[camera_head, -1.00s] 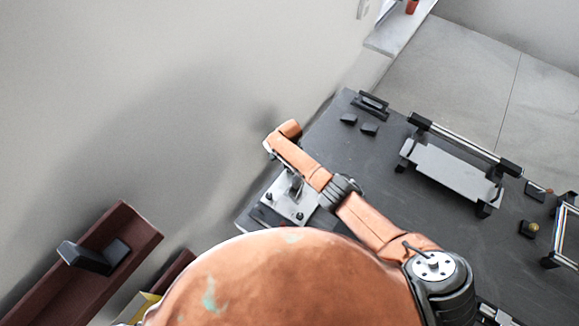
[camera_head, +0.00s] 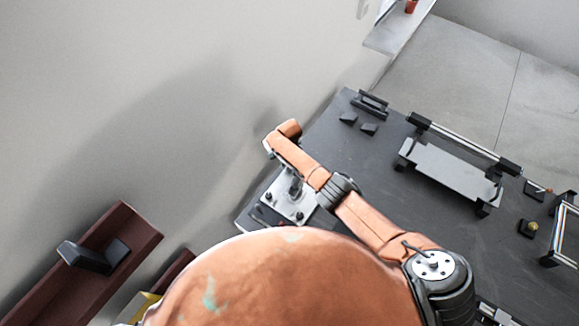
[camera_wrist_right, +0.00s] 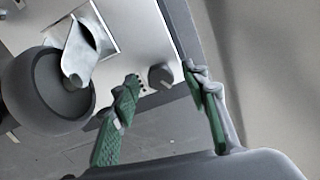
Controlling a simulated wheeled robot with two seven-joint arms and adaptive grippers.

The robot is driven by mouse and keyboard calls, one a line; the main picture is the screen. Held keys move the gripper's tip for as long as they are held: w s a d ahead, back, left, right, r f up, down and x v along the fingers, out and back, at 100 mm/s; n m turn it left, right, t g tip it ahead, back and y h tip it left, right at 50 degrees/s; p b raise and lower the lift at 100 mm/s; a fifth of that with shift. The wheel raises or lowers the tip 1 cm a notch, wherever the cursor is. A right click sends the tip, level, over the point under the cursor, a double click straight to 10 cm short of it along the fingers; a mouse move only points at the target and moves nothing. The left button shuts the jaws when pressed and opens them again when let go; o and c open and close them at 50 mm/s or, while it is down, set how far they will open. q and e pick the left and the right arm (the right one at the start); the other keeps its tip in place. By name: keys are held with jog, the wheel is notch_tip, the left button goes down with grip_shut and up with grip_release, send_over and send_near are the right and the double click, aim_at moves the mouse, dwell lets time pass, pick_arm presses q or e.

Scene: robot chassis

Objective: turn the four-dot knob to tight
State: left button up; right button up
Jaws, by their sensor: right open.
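In the right wrist view, a small dark grey round knob (camera_wrist_right: 160,76) sits on a light metal plate (camera_wrist_right: 147,30), near its lower edge. My right gripper (camera_wrist_right: 164,78), with green finger pads, is open, one finger on each side of the knob. There appears to be a gap on both sides, but I cannot tell whether a fingertip touches. My left gripper is out of view.
A dark caster wheel (camera_wrist_right: 45,90) with a metal fork stands close left of my right gripper. In the head view, a bolted metal plate (camera_head: 290,203) lies under the forearm. A grey rail fixture (camera_head: 450,170) and small black blocks occupy the dark table (camera_head: 345,145).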

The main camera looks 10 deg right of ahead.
notch_tip(320, 180, up, 12)
dwell(0.7)
dwell(0.4)
